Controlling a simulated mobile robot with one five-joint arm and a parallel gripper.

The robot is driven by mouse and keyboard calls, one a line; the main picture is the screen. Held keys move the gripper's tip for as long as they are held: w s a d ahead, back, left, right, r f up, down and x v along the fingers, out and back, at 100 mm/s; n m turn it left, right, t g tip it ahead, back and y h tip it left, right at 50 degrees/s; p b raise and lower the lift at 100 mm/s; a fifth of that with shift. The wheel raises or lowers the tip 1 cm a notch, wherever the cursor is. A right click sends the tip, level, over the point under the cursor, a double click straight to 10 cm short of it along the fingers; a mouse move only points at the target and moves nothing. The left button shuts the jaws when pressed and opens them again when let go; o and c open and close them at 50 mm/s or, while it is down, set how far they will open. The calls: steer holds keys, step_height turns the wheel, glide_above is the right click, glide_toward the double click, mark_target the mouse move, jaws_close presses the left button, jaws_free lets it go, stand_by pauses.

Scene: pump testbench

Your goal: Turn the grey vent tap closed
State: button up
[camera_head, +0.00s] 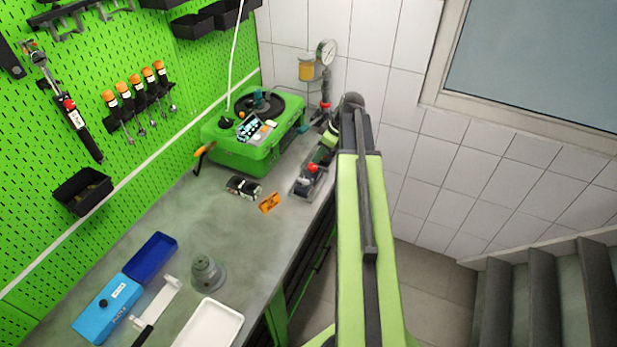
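A small block with fittings (309,177) lies at the right edge of the bench. It has a red knob (313,168) and a smaller pale grey part (303,182). I cannot tell whether that part is the grey vent tap, or which way the tap is turned. My green and black arm (362,230) reaches up the picture along the bench's right side. Its far end is just beyond the block, near the pipe with the gauge. My gripper is small and mostly hidden around there, so its fingers and any contact are unclear.
A pressure gauge (327,50), a yellow cup (307,67) and a pipe stand by the tiled wall. A green case (245,150) sits left of my arm's end. An orange tag (270,203) and a dark part (243,188) lie nearby.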

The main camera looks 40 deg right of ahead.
mark_target(303, 179)
steer(key=b+x, duration=1.4)
steer(key=x, duration=0.2)
steer(key=shift+f, duration=0.15)
steer(key=shift+c, duration=0.2)
jaws_close()
